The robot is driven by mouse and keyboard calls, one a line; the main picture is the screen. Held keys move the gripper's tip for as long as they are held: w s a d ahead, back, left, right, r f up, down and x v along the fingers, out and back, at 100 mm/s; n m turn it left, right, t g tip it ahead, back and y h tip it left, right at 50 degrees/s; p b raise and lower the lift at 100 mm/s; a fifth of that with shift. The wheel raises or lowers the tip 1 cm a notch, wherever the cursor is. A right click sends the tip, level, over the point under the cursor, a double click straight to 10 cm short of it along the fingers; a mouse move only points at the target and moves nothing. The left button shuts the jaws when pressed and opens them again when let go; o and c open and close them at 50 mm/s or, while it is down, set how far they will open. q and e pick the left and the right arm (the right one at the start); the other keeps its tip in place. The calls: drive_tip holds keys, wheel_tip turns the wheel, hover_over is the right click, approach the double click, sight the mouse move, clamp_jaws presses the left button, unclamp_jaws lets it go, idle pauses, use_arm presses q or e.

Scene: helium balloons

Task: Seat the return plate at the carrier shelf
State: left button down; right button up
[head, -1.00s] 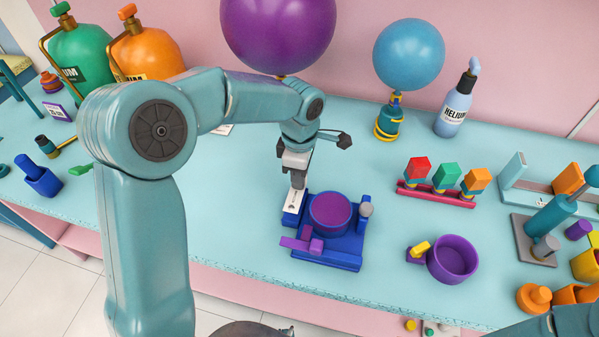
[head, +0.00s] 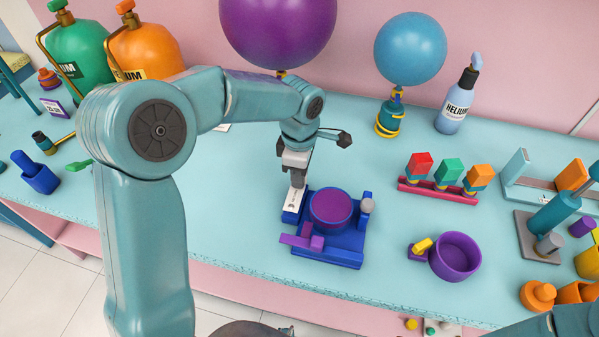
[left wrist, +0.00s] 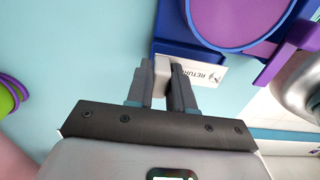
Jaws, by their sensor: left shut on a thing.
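The return plate is a white plate (head: 294,200) marked RETURN; its lettering shows in the left wrist view (left wrist: 205,72). It lies at the left side of the blue carrier (head: 340,245), over its blue edge; I cannot tell whether it is fully down on the shelf. My left gripper (head: 298,181) is shut on the plate's pale grip tab, which shows between the fingers in the left wrist view (left wrist: 161,75). The carrier holds a round purple disc (head: 331,207). My right gripper is not in view; only part of its arm shows at the lower right.
A purple cup (head: 455,256) stands right of the carrier. A red rack (head: 437,190) with coloured blocks stands behind it. A helium bottle (head: 455,108) and tethered balloons stand at the back.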

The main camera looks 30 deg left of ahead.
use_arm(q)
drive_tip(key=shift+f, duration=0.2)
drive_tip(key=shift+f+b, duration=0.3)
drive_tip(key=shift+b, duration=0.15)
drive_tip(key=shift+f+b, duration=0.55)
drive_tip(key=shift+f, duration=0.1)
drive_tip(key=c, duration=0.9)
unclamp_jaws()
drive_tip(key=shift+r+p, duration=2.85)
drive_tip(key=shift+r, duration=1.25)
drive_tip(key=shift+s, duration=0.1)
